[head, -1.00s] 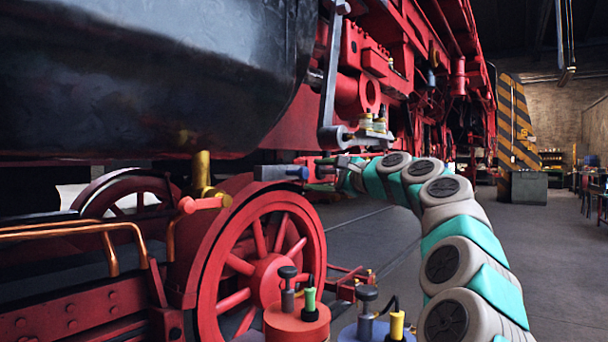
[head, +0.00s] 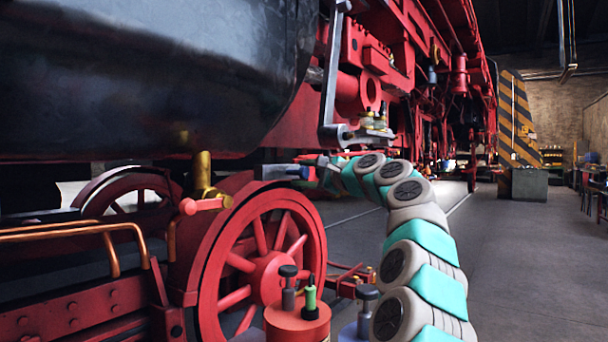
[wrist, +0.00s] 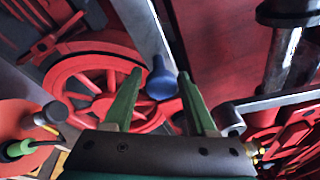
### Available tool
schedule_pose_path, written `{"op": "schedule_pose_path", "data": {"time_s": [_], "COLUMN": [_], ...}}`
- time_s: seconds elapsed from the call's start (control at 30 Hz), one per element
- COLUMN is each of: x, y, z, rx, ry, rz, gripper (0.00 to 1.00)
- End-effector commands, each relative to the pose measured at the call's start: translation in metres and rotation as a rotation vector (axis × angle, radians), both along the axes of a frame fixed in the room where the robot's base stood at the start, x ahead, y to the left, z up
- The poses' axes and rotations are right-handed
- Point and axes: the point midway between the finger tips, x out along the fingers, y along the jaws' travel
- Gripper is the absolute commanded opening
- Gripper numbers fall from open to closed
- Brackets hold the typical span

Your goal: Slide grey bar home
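The grey bar (head: 274,172) shows end-on in the head view below the black cylinder, with a blue knob (head: 303,172) at its right end. In the wrist view the grey bar (wrist: 146,28) runs up from the blue knob (wrist: 160,84). My gripper (wrist: 160,73) has its two green fingers apart, one on each side of the knob. Narrow gaps show between knob and fingers; I cannot tell whether either touches. In the head view my gripper (head: 316,170) is small and close to the knob. The far end of the bar is hidden.
A red spoked wheel (head: 265,265) stands below the bar. A red round stand (head: 297,322) with plungers is in front. A yellow fitting with a red handle (head: 205,203) is left of the bar. A grey linkage (head: 333,90) hangs above. The floor at right is open.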

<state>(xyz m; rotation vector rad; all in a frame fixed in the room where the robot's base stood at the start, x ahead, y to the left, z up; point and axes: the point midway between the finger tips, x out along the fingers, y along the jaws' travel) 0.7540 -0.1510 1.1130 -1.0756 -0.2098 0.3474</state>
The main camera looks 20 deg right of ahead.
Motion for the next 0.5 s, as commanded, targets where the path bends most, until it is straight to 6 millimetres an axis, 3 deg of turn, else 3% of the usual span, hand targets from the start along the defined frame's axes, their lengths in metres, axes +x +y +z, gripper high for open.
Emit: {"op": "schedule_pose_path", "data": {"time_s": [0.03,0.5], "x": [-0.0001,0.0], "y": [-0.0001,0.0001], "z": [0.0,-0.0004], "rx": [0.0,0.0], "ry": [0.0,0.001], "rz": [0.0,0.0], "gripper": [0.5,0.0]}}
